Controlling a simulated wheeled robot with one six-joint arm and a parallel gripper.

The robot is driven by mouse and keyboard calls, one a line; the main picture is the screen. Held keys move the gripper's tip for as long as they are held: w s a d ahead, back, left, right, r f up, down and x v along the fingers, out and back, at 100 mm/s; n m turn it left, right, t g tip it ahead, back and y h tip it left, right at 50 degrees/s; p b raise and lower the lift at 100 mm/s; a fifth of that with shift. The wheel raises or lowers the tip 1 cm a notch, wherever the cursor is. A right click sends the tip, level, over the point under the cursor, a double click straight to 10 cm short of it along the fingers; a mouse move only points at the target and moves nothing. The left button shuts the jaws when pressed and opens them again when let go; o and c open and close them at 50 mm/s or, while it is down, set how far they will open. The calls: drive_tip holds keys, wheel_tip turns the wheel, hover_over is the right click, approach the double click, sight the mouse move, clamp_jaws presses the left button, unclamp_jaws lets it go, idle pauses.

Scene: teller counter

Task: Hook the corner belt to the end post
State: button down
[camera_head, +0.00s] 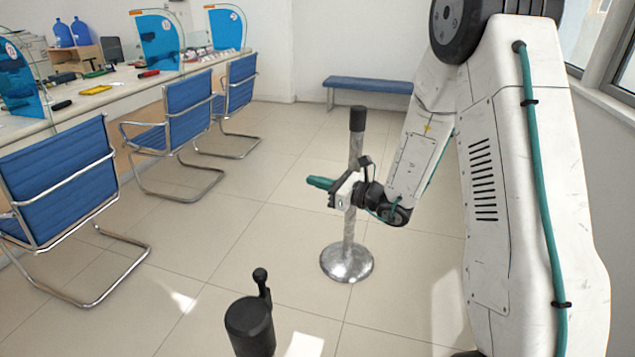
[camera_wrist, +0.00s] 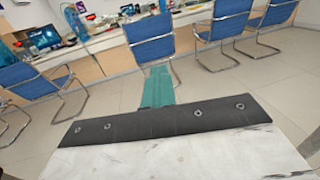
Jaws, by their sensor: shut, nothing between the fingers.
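A stanchion post (camera_head: 348,235) stands upright on a round silver base in the middle of the head view, with a black top. My gripper (camera_head: 312,182) is in front of the post's pole in that view, pointing left. Its teal fingers are together with nothing between them, as the wrist view (camera_wrist: 158,84) also shows. A black post top (camera_head: 250,326) with a small knobbed black piece (camera_head: 262,282) on it shows at the bottom of the head view. I cannot tell which of these is the end post. No stretched belt is visible.
Blue chairs (camera_head: 187,108) line the teller counter (camera_head: 118,78) on the left. A blue bench (camera_head: 368,84) is against the back wall. The tiled floor (camera_head: 210,240) between the chairs and the posts is clear.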

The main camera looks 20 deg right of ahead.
idle(0.3)
drive_tip(key=c, duration=1.5)
unclamp_jaws()
drive_tip(key=shift+c, duration=0.2)
drive_tip(key=v, duration=0.7)
drive_tip(key=shift+s+d, duration=0.25)
drive_tip(key=shift+s, duration=0.05)
